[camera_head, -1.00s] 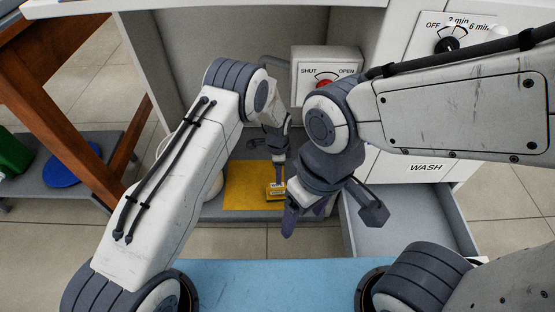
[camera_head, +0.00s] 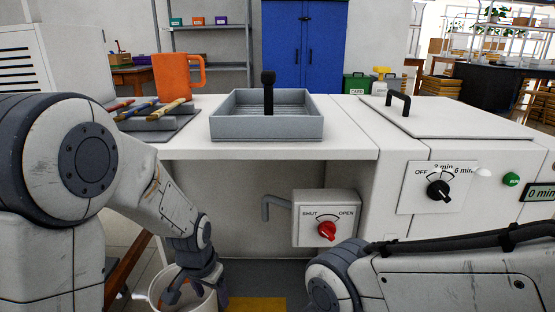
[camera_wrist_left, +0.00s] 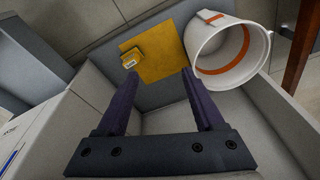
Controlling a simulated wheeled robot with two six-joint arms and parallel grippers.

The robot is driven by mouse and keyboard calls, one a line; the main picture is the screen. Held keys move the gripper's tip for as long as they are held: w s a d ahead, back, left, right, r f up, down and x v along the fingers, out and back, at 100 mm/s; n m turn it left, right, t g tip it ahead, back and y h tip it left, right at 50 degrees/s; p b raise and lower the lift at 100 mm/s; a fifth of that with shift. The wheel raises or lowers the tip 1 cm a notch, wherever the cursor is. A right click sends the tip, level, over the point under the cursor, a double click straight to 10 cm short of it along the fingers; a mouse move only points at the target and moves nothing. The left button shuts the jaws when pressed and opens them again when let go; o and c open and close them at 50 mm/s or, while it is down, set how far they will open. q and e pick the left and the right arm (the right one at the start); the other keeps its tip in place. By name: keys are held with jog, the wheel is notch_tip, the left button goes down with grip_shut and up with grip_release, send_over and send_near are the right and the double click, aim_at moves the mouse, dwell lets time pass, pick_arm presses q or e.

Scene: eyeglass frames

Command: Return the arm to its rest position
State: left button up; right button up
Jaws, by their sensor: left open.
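My left arm comes in from the left in the head view and bends down. Its gripper (camera_head: 188,292) hangs low by the cabinet's open front, overlapping a white bucket (camera_head: 156,290) in the picture. In the left wrist view, the gripper (camera_wrist_left: 158,76) is open, with nothing between its two dark fingers.
A white counter (camera_head: 350,135) overhangs the open bay. On it stand a grey basin (camera_head: 235,128), an orange jug (camera_head: 175,76) and a tray of tools (camera_head: 165,132). A valve box (camera_head: 325,205) with a red knob reads SHUT and OPEN. A lidded machine stands right.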

pick_arm(q)
jog(key=s+a+r+n, duration=0.3)
jog(key=s+n, duration=0.1)
jog(key=s, duration=0.4)
jog(key=s+d+r+m+g+p, duration=0.1)
jog(key=s+d+r+m+p, duration=0.3)
jog(key=s+d+r+p, duration=0.4)
jog(key=s+d+r+m+g+p, duration=0.1)
jog(key=s+d+r+m+p, duration=0.25)
jog(key=s+d+r, duration=0.4)
notch_tip(320, 180, up, 39)
jog(key=w+a+p, duration=0.2)
jog(key=p, duration=3.5)
jog(key=shift+f+h, duration=0.15)
jog(key=shift+h, duration=0.25)
jog(key=shift+w, duration=0.1)
